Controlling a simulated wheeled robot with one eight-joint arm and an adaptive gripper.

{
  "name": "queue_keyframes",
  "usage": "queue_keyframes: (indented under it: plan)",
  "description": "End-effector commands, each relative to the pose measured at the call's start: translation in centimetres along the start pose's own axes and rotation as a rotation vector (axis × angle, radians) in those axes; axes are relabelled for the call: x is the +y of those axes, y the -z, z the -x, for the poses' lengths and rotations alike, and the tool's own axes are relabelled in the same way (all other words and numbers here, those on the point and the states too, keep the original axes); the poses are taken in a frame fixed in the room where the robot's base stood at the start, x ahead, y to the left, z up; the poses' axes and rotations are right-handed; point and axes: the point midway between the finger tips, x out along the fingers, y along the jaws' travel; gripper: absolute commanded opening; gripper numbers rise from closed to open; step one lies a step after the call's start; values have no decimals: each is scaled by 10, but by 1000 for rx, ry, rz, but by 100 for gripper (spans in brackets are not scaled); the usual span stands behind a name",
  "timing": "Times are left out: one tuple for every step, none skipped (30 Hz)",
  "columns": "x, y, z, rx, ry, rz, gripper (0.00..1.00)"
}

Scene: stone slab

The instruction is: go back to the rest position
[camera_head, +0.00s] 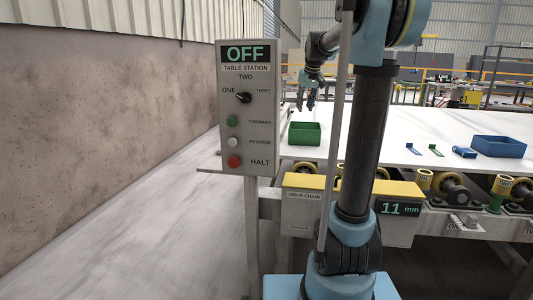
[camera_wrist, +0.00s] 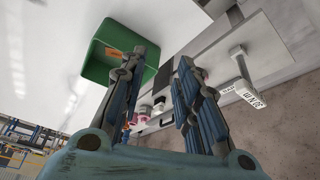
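My gripper (camera_head: 306,103) hangs above and just behind the green bin (camera_head: 305,138) at the left end of the white slab (camera_head: 365,128). Its two fingers are apart with nothing between them, as the wrist view also shows (camera_wrist: 163,62). In the wrist view the green bin (camera_wrist: 97,70) lies behind the left finger, and a small orange piece (camera_wrist: 114,52) shows inside it. The finger hides part of the bin.
A control panel (camera_head: 246,150) reading OFF stands left of the slab. A blue bin (camera_head: 498,147), a blue part (camera_head: 464,152), a green bracket (camera_head: 435,150) and a blue bracket (camera_head: 413,148) lie on the right. Yellow-ended rollers (camera_head: 424,180) run along the front.

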Motion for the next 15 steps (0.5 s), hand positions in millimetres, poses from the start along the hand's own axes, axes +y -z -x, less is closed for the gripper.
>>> queue_keyframes:
  plan:
    - [0,0,0,0,0,0,30]
    - [-1,-6,1,-2,0,-3,30]
    - [-1,-12,1,-5,-1,-6,30]
    - [0,-15,1,-6,-2,-9,30]
    - [0,-20,1,-8,-3,-13,30]
    - [1,-25,2,-10,-4,-17,30]
    - [1,-30,3,-11,-5,-19,30]
    - [1,-34,3,-13,-6,-22,30]
    - [1,-40,4,-15,-6,-25,30]
    - [0,-44,4,-17,-7,-27,30]
    - [-1,-49,5,-19,-7,-29,30]
    - [-2,-55,5,-22,-8,-31,30]
    - [-3,-61,5,-24,-8,-34,30]
    - [-4,-66,6,-27,-8,-36,30]
    - [-6,-74,6,-30,-9,-39,30]
